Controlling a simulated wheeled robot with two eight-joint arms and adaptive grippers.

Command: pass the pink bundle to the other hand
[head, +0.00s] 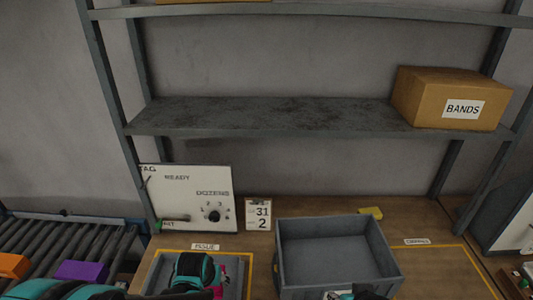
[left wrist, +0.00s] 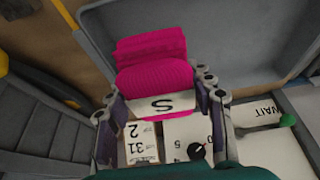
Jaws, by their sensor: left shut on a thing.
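The pink bundle (left wrist: 152,62) is a folded, ribbed knit with a white band marked "S" around its lower part in the left wrist view. My left gripper (left wrist: 159,92) is shut on it, one finger on each side. In the head view only a sliver of the pink bundle (head: 222,266) shows beside my left gripper (head: 212,280), which is over the left tray and mostly hides it. A dark part of my right gripper (head: 360,293) shows at the bottom edge by the grey bin. Its fingers are not clear and I see nothing pink there.
An empty grey bin (head: 334,253) stands right of the left tray (head: 152,276). A panel with a dial (head: 190,195) and a number card (head: 258,214) stand behind. A roller conveyor (head: 70,243) with orange and purple pieces is at left. A "BANDS" box (head: 420,92) sits on the shelf.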

